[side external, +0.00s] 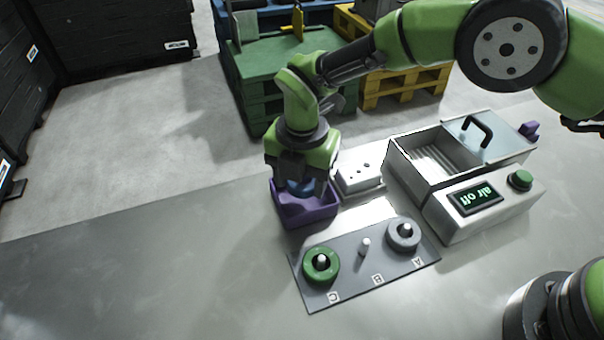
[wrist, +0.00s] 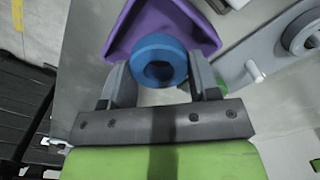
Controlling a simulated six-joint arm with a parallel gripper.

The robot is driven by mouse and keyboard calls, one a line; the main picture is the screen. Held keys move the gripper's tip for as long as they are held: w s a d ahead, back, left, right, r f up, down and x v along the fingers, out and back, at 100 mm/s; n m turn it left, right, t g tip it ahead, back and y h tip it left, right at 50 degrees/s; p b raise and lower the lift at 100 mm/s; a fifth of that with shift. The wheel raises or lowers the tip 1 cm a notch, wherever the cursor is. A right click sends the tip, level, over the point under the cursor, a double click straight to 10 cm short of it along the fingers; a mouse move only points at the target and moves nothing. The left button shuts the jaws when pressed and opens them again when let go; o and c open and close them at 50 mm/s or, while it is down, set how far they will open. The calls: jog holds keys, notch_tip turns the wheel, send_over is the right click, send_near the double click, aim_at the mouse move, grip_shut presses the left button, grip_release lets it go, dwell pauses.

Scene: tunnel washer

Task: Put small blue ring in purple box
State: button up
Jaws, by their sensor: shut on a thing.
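The small blue ring (wrist: 160,60) is between the fingers of my gripper (wrist: 160,80) in the wrist view, and the gripper is shut on it. The purple box (wrist: 130,25) lies just beyond the ring there. In the side view, my gripper (side external: 302,185) points down over the purple box (side external: 310,215). The blue ring (side external: 300,187) shows partly between the fingers, at or above the box's opening. I cannot tell whether the ring touches the box floor.
A grey board (side external: 340,285) has a green ring (side external: 320,265) on peg C, a bare peg B (side external: 364,246) and a grey ring (side external: 403,236) on peg A. A washer tank (side external: 400,165) with a display reading "air off" stands right. A small white block (side external: 358,172) is beside the box.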

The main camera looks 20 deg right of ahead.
jog(key=shift+f, duration=0.1)
jog(key=o, duration=1.3)
jog(key=shift+o, duration=0.2)
notch_tip(320, 180, up, 8)
jog(key=shift+f, duration=0.25)
